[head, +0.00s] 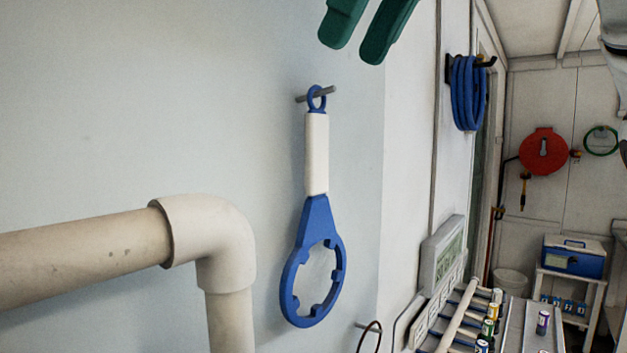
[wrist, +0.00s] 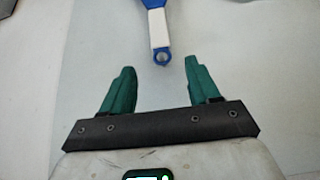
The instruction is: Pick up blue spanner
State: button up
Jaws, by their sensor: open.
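The blue spanner (head: 316,220) hangs upright on the wall from a grey peg (head: 328,91) through the small ring at its top. It has a white handle and a large blue toothed ring at the bottom. My gripper (head: 366,48) is at the top of the head view, its green fingers above and right of the peg, apart from the spanner. In the wrist view, the gripper (wrist: 159,78) is open and empty. The spanner's white handle (wrist: 158,28) and blue end ring show just beyond the space between the fingertips; the rest is cut off by the frame.
A beige pipe with an elbow (head: 208,225) stands left of the spanner. A coiled blue hose (head: 468,93) hangs on the wall to the right. A grey panel (head: 440,262) and small cylinders (head: 488,328) are at lower right. The wall around the spanner is mostly bare.

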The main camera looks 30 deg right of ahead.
aim_at(324, 95)
jog(key=p+x, duration=0.2)
jog(key=x, duration=0.6)
jog(key=shift+w, duration=0.1)
jog(key=shift+c, duration=0.2)
grip_shut()
dwell(0.3)
